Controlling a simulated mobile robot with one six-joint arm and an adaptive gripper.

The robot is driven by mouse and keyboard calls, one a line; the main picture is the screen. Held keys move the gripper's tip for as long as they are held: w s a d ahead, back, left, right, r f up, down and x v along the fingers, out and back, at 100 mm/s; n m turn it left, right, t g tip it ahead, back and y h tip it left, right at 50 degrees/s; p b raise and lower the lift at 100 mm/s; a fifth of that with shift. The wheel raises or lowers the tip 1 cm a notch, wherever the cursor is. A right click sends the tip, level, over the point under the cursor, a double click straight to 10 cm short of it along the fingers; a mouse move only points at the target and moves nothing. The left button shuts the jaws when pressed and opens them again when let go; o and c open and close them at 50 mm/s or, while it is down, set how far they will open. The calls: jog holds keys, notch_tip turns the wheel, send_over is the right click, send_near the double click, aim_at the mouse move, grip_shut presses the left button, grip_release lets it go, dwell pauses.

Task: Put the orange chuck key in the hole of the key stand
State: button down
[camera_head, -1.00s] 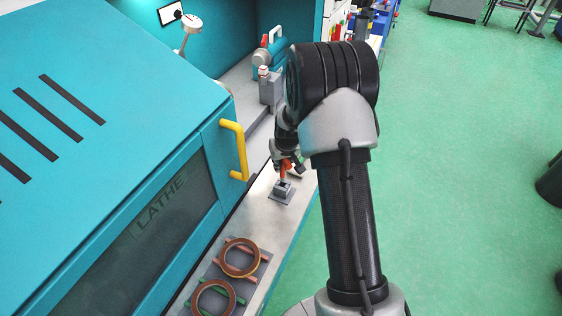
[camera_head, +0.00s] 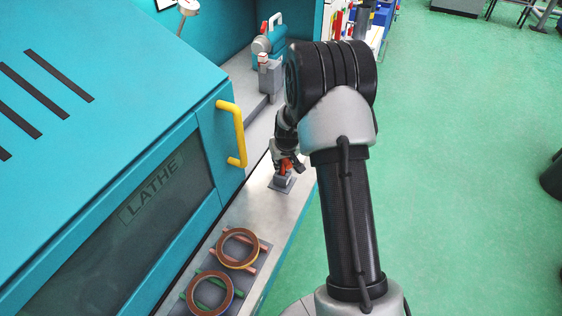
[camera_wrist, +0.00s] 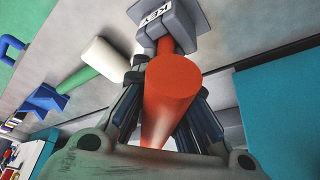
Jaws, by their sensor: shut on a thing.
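My gripper (camera_head: 286,163) is shut on the orange chuck key (camera_head: 288,166) directly over the key stand. In the wrist view the key (camera_wrist: 172,92) is a thick orange cylinder between my fingers (camera_wrist: 165,100), with a narrower part reaching to the stand. The grey key stand (camera_head: 281,184) stands on the light bench top. It also shows in the wrist view (camera_wrist: 185,14), marked "KEY". The key's lower end meets the top of the stand. The hole is hidden, so I cannot tell how deep the key sits in it.
A teal lathe (camera_head: 130,110) with a yellow door handle (camera_head: 233,133) borders the bench on the left. Two brown rings (camera_head: 238,265) lie on a grey rack nearer me. A white cylinder with a green handle (camera_wrist: 79,78) lies near the stand in the wrist view.

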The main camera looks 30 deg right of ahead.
jog(key=shift+f+b, duration=0.3)
jog(key=shift+r, duration=0.2)
dwell(0.3)
jog(key=shift+r+p, duration=1.3)
jog(key=shift+r, duration=0.6)
